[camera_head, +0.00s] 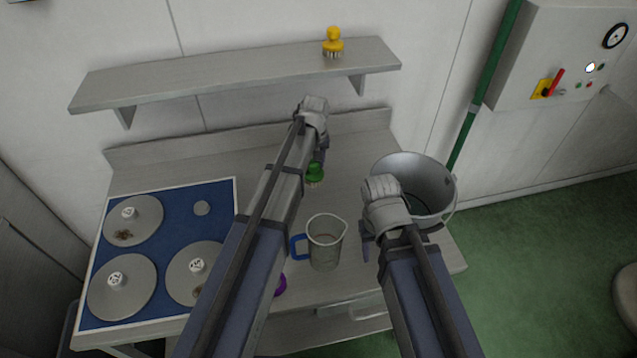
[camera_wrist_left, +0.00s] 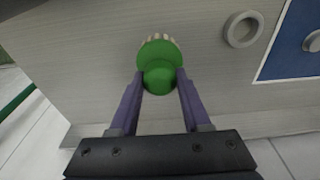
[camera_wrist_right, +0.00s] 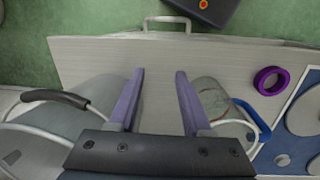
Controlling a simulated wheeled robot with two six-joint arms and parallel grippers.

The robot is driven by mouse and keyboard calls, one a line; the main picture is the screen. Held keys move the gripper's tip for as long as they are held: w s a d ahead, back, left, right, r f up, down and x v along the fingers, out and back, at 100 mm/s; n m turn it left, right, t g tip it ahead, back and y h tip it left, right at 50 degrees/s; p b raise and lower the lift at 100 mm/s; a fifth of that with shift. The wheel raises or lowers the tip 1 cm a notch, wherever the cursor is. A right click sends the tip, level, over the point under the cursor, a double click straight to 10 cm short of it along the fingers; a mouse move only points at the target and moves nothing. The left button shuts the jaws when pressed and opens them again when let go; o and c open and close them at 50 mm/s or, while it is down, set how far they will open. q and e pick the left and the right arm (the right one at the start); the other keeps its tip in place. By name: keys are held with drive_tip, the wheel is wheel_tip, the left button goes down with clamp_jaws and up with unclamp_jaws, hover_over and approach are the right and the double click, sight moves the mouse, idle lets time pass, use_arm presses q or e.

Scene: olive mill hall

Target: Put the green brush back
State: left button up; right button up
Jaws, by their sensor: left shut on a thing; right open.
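The green brush (camera_head: 315,174) is in the fingers of my left gripper (camera_head: 318,156), over the back part of the metal table. In the left wrist view the green brush (camera_wrist_left: 159,64) sits between the two purple fingers, its knob gripped and its pale bristles facing away. I cannot tell whether the bristles touch the table. A yellow brush (camera_head: 333,42) stands on the wall shelf (camera_head: 240,76), near its right end. My right gripper (camera_head: 372,246) is open and empty, between the clear jug and the bucket; its fingers show apart in the right wrist view (camera_wrist_right: 160,95).
A clear jug (camera_head: 325,243) with a blue handle stands on the table (camera_head: 350,150). A metal bucket (camera_head: 418,182) stands at the right edge. A blue mat (camera_head: 170,225) with several metal discs lies at left. A purple ring (camera_wrist_right: 271,81) lies near the front edge.

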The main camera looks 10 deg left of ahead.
use_arm(q)
drive_tip(key=shift+w+d+r, duration=0.2)
drive_tip(key=shift+w+r, duration=0.05)
drive_tip(key=shift+w, duration=0.15)
drive_tip(key=shift+s+f+b, duration=0.15)
drive_tip(key=shift+f+b, duration=0.1)
drive_tip(key=shift+b, duration=0.05)
wheel_tip(320, 180, down, 10)
drive_tip(key=b, duration=0.9)
drive_tip(key=shift+r+b, duration=0.1)
drive_tip(key=shift+b, duration=0.25)
use_arm(e)
drive_tip(key=f, duration=1)
drive_tip(key=shift+w, duration=0.2)
use_arm(q)
drive_tip(key=shift+r, duration=0.15)
use_arm(e)
drive_tip(key=shift+r, duration=0.2)
drive_tip(key=shift+f, duration=0.15)
use_arm(q)
drive_tip(key=o, duration=1.2)
drive_tip(key=r+p, duration=0.4)
drive_tip(key=s+r+p, duration=0.1)
drive_tip(key=r+p, duration=0.7)
drive_tip(key=shift+s+d, duration=0.15)
drive_tip(key=shift+d, duration=0.15)
use_arm(e)
wheel_tip(320, 180, up, 12)
